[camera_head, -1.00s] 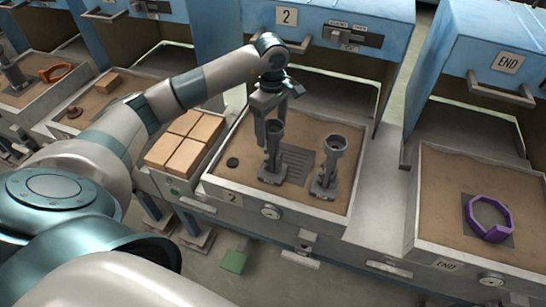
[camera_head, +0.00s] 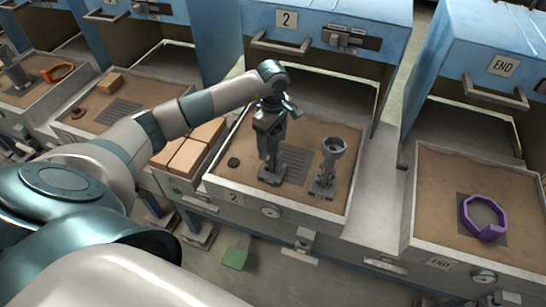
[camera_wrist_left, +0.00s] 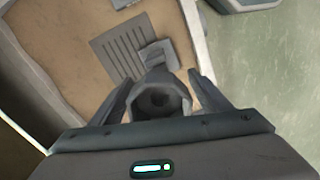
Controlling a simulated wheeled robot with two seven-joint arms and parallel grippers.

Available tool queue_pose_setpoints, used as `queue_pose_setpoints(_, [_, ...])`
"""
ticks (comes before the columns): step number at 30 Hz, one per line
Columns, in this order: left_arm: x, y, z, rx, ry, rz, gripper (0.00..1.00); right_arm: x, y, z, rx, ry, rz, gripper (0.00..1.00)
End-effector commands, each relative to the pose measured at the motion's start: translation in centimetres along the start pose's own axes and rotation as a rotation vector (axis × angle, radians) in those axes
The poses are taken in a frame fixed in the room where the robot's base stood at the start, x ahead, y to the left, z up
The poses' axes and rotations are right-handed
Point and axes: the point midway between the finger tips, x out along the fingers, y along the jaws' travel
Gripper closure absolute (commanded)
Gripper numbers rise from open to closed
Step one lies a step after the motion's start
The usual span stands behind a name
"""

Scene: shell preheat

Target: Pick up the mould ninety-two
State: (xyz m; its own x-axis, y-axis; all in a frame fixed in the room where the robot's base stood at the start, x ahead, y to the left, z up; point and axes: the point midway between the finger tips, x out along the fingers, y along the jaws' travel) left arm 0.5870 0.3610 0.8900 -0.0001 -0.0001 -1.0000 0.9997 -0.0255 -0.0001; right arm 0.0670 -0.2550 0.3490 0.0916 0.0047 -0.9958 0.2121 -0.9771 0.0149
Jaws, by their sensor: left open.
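Two grey moulds with cup-like tops stand upright in the sand tray of station 2. No number is readable on either, so I cannot tell which is ninety-two. My left gripper (camera_head: 268,135) is over the left mould (camera_head: 270,168) and hides its top. In the left wrist view the cup of this mould (camera_wrist_left: 158,98) sits between the two spread fingers of the gripper (camera_wrist_left: 165,92), which is open. The right mould (camera_head: 328,165) stands free, apart from the gripper. My right gripper is not in view.
A slotted plate (camera_head: 298,160) lies in the sand beside the left mould, with a small dark disc (camera_head: 233,162) to its left. Tan blocks (camera_head: 185,155) stand left of the tray. A purple ring (camera_head: 483,217) lies in the END tray. Blue cabinets (camera_head: 330,25) rise behind.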

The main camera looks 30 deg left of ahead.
Motion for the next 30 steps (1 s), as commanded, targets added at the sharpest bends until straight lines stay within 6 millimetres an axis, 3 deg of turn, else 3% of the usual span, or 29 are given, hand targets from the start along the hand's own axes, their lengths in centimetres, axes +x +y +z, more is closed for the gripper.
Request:
queue_pose_setpoints(16, [0.58,-0.01,-0.02,0.000,0.000,0.000,0.30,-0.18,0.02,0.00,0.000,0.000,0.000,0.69])
queue_pose_setpoints(17, [0.58,-0.01,-0.02,0.000,0.000,0.000,0.32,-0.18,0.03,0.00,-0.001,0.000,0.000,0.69])
queue_pose_setpoints(25, [0.56,0.00,-0.03,0.000,0.000,0.000,0.96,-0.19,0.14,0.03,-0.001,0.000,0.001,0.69])
queue_pose_setpoints(30, [0.48,0.05,-0.03,0.000,0.000,0.002,1.00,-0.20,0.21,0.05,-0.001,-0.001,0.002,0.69])
